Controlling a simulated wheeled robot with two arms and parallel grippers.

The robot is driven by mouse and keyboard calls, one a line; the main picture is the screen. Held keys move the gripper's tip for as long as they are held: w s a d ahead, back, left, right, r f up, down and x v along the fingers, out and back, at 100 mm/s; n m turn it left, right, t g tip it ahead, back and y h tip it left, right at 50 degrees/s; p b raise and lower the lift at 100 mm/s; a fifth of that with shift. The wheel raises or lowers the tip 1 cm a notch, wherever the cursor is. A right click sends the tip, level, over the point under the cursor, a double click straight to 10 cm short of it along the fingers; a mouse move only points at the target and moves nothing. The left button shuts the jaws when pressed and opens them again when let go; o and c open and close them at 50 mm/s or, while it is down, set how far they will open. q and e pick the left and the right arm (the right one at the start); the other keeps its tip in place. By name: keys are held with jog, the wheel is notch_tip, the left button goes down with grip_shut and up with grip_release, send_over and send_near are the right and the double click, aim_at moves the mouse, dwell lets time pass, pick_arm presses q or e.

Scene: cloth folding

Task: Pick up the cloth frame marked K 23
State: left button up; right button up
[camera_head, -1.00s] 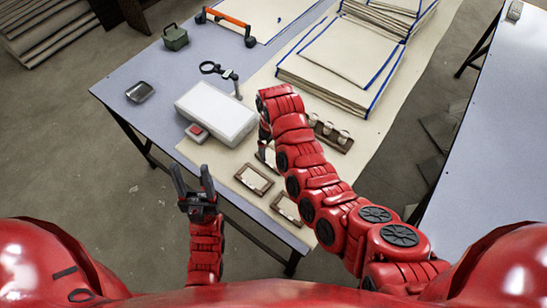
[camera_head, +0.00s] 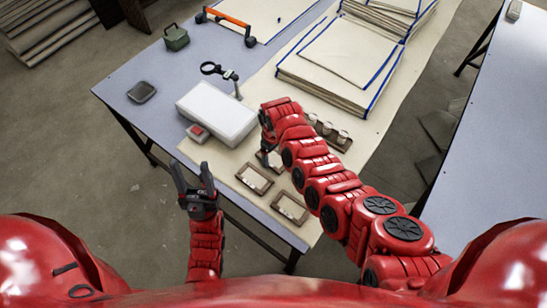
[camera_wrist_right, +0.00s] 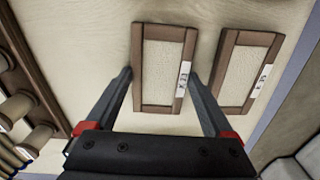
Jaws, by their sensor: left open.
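Two small brown-rimmed cloth frames (camera_head: 255,179) (camera_head: 290,208) lie flat near the table's front edge in the head view. The right wrist view shows two such frames side by side, one left (camera_wrist_right: 160,65) and one right (camera_wrist_right: 247,68). In the head view my arm partly hides this gripper. My left gripper (camera_head: 191,172) is open and empty, off the table's front edge.
A white box (camera_head: 217,112), a red-button box (camera_head: 197,133), a magnifier (camera_head: 218,71) and a dark tray (camera_head: 142,92) stand to the left. A spool rack (camera_head: 330,133) is beside my right arm. Blue-edged cloth stacks (camera_head: 330,75) fill the back.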

jog(key=c, duration=0.6)
jog(key=shift+o, duration=0.2)
jog(key=shift+r, duration=0.1)
